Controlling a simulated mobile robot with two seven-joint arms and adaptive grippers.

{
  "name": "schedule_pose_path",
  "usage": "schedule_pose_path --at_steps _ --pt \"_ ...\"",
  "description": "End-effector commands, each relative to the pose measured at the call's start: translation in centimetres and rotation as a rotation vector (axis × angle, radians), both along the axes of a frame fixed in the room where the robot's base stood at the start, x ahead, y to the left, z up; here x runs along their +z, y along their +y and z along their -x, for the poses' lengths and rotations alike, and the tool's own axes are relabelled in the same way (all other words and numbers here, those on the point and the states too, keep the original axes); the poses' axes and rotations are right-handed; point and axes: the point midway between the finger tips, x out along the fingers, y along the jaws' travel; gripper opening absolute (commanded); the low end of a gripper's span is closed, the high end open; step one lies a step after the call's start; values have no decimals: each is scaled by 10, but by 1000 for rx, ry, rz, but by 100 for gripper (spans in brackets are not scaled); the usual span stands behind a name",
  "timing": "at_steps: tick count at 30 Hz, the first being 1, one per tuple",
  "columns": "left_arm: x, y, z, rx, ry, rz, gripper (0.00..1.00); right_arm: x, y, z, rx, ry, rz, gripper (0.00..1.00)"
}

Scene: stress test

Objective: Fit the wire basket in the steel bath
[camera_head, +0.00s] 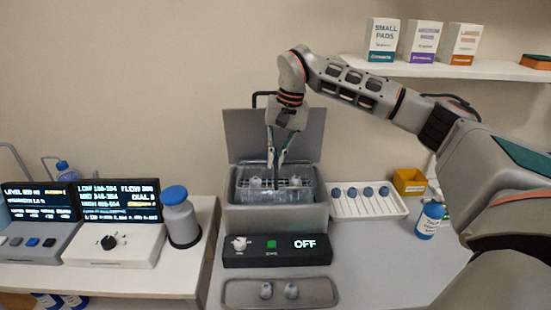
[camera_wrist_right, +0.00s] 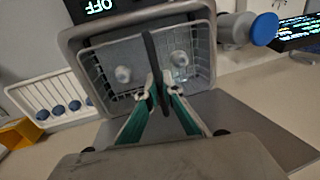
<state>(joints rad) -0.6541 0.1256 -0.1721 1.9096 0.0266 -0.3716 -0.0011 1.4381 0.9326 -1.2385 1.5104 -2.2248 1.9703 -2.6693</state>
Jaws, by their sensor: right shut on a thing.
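The steel bath (camera_head: 275,218) stands on the bench with its grey lid (camera_head: 247,135) raised behind it. The wire basket (camera_head: 302,184) is inside the bath's opening; it also shows within the bath rim in the right wrist view (camera_wrist_right: 104,88). Two pale, round-topped items sit in the basket, one each side of its dark handle bar (camera_wrist_right: 149,50). My right gripper (camera_head: 275,163) comes from above and is shut on the handle, with its fingertips (camera_wrist_right: 157,85) either side of the bar. I cannot tell whether the basket rests on the bath floor. My left gripper is not in view.
A control box (camera_head: 262,251) reading OFF sits before the bath, with a shallow tray (camera_head: 235,292) holding two small items in front. A white rack (camera_head: 345,212) with several blue-capped items is close on the right. A blue-capped bottle (camera_head: 181,222) stands left.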

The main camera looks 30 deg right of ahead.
Motion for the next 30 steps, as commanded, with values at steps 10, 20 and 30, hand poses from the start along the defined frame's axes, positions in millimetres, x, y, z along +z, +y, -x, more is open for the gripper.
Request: schedule_pose_path --at_steps 10,20,30 --pt "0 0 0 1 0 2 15 1 0 0 0 -1 0 0" --pt "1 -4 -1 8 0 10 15 -1 0 0 0 0 0 0" --pt "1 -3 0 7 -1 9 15 -6 0 0 0 -1 -1 0"
